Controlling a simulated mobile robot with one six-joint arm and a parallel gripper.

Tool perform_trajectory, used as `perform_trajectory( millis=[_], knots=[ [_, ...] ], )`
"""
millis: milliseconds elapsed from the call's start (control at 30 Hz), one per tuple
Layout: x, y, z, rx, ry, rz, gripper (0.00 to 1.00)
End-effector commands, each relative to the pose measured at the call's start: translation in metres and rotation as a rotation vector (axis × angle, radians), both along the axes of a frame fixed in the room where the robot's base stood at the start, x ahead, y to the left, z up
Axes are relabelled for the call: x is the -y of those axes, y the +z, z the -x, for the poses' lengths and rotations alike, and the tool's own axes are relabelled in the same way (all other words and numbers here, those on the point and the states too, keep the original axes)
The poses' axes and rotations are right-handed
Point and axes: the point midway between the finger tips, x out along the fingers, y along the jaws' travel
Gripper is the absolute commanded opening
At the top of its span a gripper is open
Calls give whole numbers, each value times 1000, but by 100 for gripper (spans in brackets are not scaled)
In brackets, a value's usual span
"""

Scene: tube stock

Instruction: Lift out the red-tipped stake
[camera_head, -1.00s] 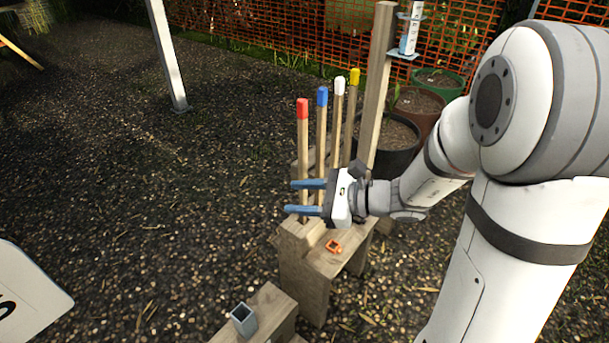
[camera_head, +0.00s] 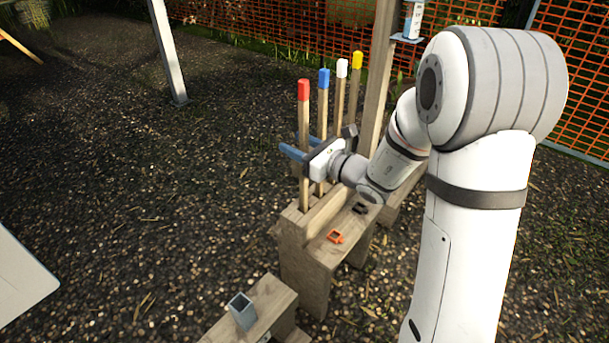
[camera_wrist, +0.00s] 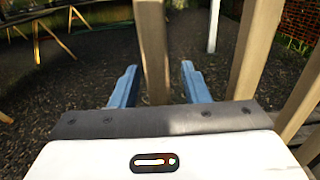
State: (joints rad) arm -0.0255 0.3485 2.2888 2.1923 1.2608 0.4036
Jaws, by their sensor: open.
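The red-tipped stake (camera_head: 303,115) stands upright at the near left end of a row in the wooden stand (camera_head: 295,258). My gripper (camera_head: 299,145) is level, with its blue fingers open at about mid-height of this stake. In the wrist view a wooden stake (camera_wrist: 152,45) stands between the open fingers of my gripper (camera_wrist: 158,70), with a gap on both sides; it looks like the red-tipped one. Its tip is out of that frame. The fingers do not grip it.
Blue-tipped (camera_head: 323,100), white-tipped (camera_head: 341,90) and yellow-tipped (camera_head: 355,85) stakes stand close behind in the same row. A thicker wooden post (camera_head: 377,80) rises beyond them. An orange piece (camera_head: 335,237) lies on the stand's step. A grey square tube (camera_head: 241,309) stands on the front block.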

Motion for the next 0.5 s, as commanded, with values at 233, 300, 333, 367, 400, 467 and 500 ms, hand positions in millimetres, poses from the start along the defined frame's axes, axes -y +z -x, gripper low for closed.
perform_trajectory(
  millis=[233, 300, 333, 367, 400, 467, 500],
  knots=[
    [-3, 0, -3, -1, -1, 0, 42],
    [-3, 0, -3, -1, -1, 0, 39],
    [-3, 0, -3, -1, -1, 0, 37],
    [-3, 0, -3, -1, -1, 0, 34],
    [-3, 0, -3, -1, -1, 1, 31],
    [-3, 0, -3, -1, -1, 1, 26],
    [-3, 0, -3, -1, -1, 1, 23]
  ],
)
